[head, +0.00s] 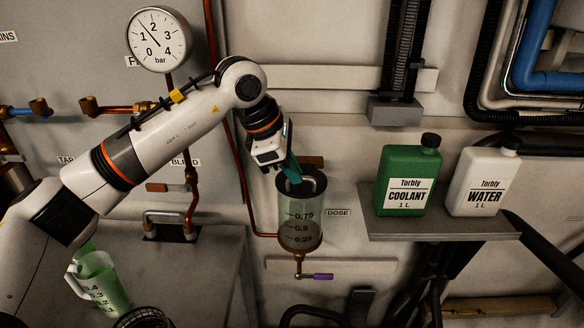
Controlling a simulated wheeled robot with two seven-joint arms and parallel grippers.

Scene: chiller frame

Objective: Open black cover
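The black cover (313,184) is the dark round top of a clear dose vessel (300,218) with marks 0.25, 0.5 and 0.75, beside the label DOSE. The cover looks level on the vessel. My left gripper (291,173) comes down from the upper left, with its teal fingertips at the cover's left part, by a small grey piece there. The fingers overlap in this view and hide part of the cover. I cannot tell whether they touch or grip it. My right gripper is not in view.
A shelf (440,226) at the right holds a green coolant bottle (407,180) and a white water bottle (482,182). A jug (102,287) with green liquid stands lower left. A purple-handled valve (322,277) hangs below the vessel. A pressure gauge (159,39) is above my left arm.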

